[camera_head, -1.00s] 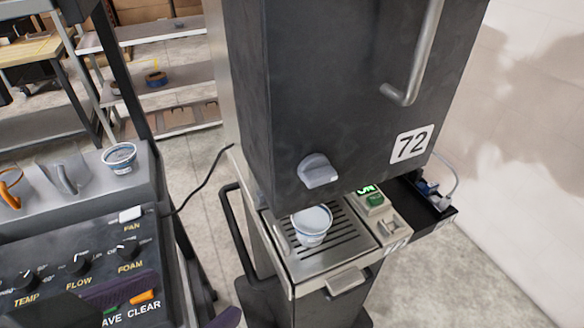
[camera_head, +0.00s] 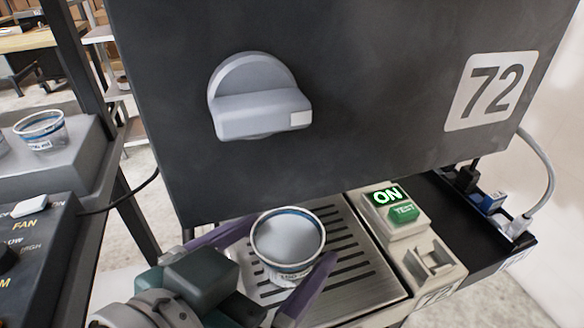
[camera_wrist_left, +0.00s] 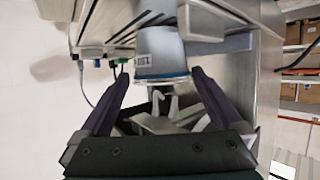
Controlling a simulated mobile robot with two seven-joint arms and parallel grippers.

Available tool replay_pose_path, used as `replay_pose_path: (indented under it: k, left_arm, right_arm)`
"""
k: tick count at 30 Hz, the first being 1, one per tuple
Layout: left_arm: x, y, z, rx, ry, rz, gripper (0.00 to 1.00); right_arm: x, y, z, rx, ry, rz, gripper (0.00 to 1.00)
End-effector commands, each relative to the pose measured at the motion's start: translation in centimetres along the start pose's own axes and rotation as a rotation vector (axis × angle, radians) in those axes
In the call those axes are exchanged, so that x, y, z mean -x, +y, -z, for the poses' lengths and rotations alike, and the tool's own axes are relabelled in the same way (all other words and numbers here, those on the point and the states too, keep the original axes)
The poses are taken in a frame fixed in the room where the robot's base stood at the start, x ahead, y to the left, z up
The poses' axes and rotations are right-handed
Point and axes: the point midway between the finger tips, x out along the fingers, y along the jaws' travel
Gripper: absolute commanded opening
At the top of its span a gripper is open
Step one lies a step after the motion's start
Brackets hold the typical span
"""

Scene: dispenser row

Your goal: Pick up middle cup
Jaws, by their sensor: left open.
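A white cup with a blue band (camera_head: 288,250) stands upright on the slotted drip tray (camera_head: 372,268) of the black dispenser marked 72. My left gripper (camera_head: 281,245) is open, with its purple fingers on either side of this cup. In the left wrist view the cup (camera_wrist_left: 160,52) appears upside down between and slightly beyond the fingertips (camera_wrist_left: 160,75). Contact between the fingers and the cup cannot be made out. The cup's lower part is partly hidden by my gripper in the head view. My right gripper is not in view.
The dispenser's grey knob (camera_head: 258,98) hangs above the cup. A green-lit ON panel (camera_head: 388,195) and test button (camera_head: 403,213) sit right of the tray. Another cup (camera_head: 42,132) stands on a grey ledge at the left, beside a control panel (camera_head: 30,240).

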Motion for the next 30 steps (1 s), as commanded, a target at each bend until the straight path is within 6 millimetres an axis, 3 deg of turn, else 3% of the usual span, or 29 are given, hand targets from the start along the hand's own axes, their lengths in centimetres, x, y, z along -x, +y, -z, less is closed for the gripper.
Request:
replay_pose_path:
  k: [12,21,30]
  left_arm:
    - [-5.2,-0.3,0.0,0.001,0.001,0.000,1.00]
    - [-5.6,-0.3,0.1,0.001,-0.001,0.001,0.99]
    - [-5.6,-0.3,0.1,0.000,-0.001,0.001,0.65]
  right_arm:
    - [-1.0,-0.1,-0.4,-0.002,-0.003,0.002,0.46]
    - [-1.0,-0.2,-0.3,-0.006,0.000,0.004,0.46]
    - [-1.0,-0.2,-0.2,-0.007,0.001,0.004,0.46]
